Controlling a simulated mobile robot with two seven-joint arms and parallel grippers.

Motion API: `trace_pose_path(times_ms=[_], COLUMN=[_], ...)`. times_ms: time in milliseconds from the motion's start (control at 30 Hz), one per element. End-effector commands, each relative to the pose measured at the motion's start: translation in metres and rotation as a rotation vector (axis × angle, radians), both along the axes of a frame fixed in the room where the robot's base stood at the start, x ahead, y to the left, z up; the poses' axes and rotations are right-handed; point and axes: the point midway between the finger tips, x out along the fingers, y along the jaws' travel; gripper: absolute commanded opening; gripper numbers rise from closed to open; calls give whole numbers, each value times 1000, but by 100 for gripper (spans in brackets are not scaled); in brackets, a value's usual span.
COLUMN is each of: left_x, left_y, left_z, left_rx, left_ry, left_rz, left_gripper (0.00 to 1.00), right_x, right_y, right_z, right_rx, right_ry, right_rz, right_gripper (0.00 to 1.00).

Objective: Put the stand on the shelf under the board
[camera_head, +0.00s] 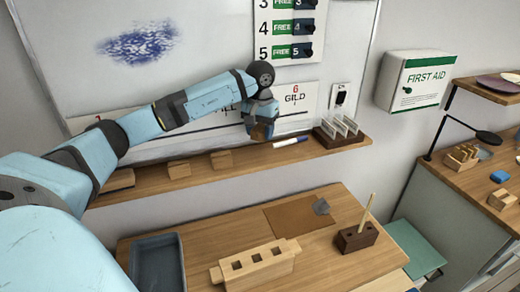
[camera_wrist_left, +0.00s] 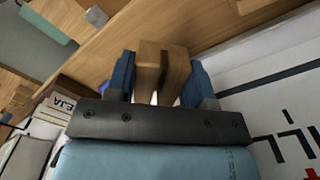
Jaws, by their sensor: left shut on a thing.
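My left gripper (camera_head: 262,122) is shut on a small wooden stand (camera_head: 262,132), in front of the lower edge of the white board (camera_head: 200,60). In the left wrist view the stand (camera_wrist_left: 149,70) is a brown block with a slot, between the two blue fingers of the gripper (camera_wrist_left: 163,80). The long wooden shelf (camera_head: 245,168) runs under the board. The stand appears to be above the shelf, though I cannot tell the exact gap. Two similar wooden blocks, one on the left (camera_head: 179,170) and one nearer the middle (camera_head: 221,160), sit on the shelf. My right gripper is out of view.
Below is a table with a blue-grey tray (camera_head: 134,262), a slotted wooden block (camera_head: 245,272) and a dark holder (camera_head: 354,240). A first aid box (camera_head: 420,82) hangs right.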

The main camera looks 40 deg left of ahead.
Motion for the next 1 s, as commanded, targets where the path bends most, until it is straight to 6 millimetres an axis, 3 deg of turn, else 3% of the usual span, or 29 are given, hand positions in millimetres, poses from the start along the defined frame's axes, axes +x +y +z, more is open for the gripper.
trace_pose_path(times_ms=[33, 333, 533, 967, 1000], left_x=[-1, -1, -1, 0, 0], left_y=[-2, -3, -3, 1, 1], left_z=[-15, -38, -68, -74, -74], left_rx=[-1, -1, -2, 0, 0], left_ry=[4, 2, 3, 0, 0], left_rz=[-1, -1, -2, -1, -1], left_gripper=[25, 25, 25, 25, 51], right_x=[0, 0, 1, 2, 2], right_y=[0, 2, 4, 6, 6], right_z=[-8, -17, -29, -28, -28], right_rx=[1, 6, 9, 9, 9], right_ry=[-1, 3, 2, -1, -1], right_rz=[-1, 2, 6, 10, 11], right_gripper=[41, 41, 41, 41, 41])
